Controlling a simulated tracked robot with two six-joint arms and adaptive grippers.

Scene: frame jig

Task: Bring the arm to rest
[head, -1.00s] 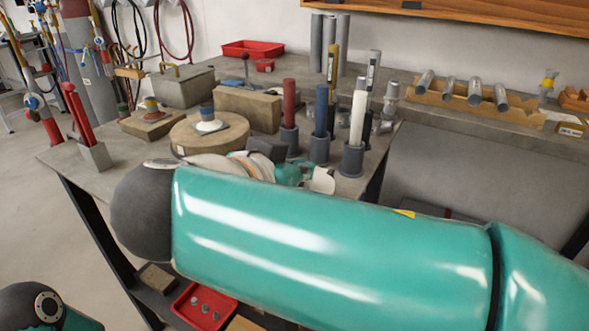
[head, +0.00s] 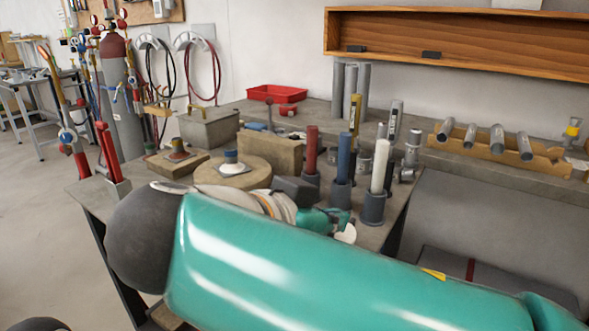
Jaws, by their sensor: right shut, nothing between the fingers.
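My right arm crosses the front of the picture, with its large teal link and dark rounded joint nearest the camera. Behind that link, a white section with an orange band leads to a smaller teal part. My right gripper (head: 345,234) shows only in small part at its end, by the front of the table; the link hides the rest. It is shut and empty. My left gripper is out of view; only a dark bit of my left arm shows at the bottom left corner.
The grey table (head: 97,199) stands behind the arm. Red (head: 311,150), blue (head: 343,157) and white (head: 380,166) rods stand in dark cups near the gripper. A round wooden block (head: 232,175) and a red tray (head: 277,93) are farther back. Floor at left is open.

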